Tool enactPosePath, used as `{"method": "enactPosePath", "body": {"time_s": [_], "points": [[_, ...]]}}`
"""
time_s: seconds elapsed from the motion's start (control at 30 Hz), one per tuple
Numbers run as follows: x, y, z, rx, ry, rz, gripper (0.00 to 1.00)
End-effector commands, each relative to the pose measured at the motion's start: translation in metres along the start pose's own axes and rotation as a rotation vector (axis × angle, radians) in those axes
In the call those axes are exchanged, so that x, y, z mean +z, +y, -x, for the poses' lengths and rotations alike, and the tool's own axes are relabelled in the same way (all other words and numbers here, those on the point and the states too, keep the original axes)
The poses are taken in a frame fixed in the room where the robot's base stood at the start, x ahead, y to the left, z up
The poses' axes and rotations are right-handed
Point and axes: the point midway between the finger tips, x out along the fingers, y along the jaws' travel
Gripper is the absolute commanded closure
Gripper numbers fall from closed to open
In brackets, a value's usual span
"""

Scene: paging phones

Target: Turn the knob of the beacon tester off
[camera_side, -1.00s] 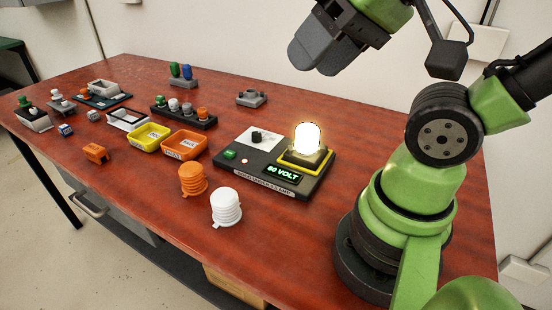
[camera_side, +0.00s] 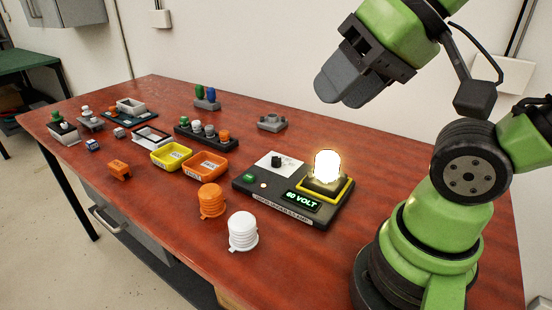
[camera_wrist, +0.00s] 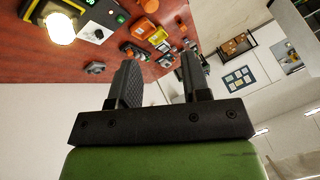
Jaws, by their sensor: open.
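The beacon tester (camera_side: 243,184) is a dark box on the red table, with a white panel and a green display reading 60 VOLT. Its black knob (camera_side: 276,161) stands on the white panel. A lit beacon (camera_side: 326,165) glows in the yellow-edged socket at its right; it also shows glowing at the upper left of the wrist view (camera_wrist: 61,28). The knob shows in the wrist view (camera_wrist: 98,33) too. My gripper (camera_side: 338,98) is above and behind the tester, apart from it. In the wrist view its two fingers (camera_wrist: 160,80) are spread with nothing between them.
An orange beacon (camera_side: 211,201) and a white beacon (camera_side: 242,232) stand in front of the tester. Yellow (camera_side: 170,156) and orange (camera_side: 205,165) trays lie to its left, near a dark rack (camera_side: 207,142) with several coloured pieces. The table right of the tester is clear up to my base.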

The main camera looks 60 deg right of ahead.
Motion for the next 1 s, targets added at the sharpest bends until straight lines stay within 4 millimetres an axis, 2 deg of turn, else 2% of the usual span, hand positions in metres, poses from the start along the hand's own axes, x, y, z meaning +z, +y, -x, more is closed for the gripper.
{"method": "enactPosePath", "body": {"time_s": [0.17, 0.27, 0.47, 0.6, 0.73, 0.87, 1.0], "points": [[-0.010, -0.001, -0.002, 0.019, -0.013, -0.036, 0.46], [-0.031, -0.001, -0.009, 0.060, -0.038, -0.115, 0.46], [-0.093, 0.012, -0.043, 0.184, -0.099, -0.357, 0.46], [-0.130, 0.034, -0.079, 0.276, -0.134, -0.533, 0.46], [-0.156, 0.065, -0.119, 0.363, -0.162, -0.697, 0.46], [-0.170, 0.105, -0.163, 0.451, -0.185, -0.860, 0.46], [-0.172, 0.148, -0.205, 0.538, -0.200, -1.016, 0.46]]}}
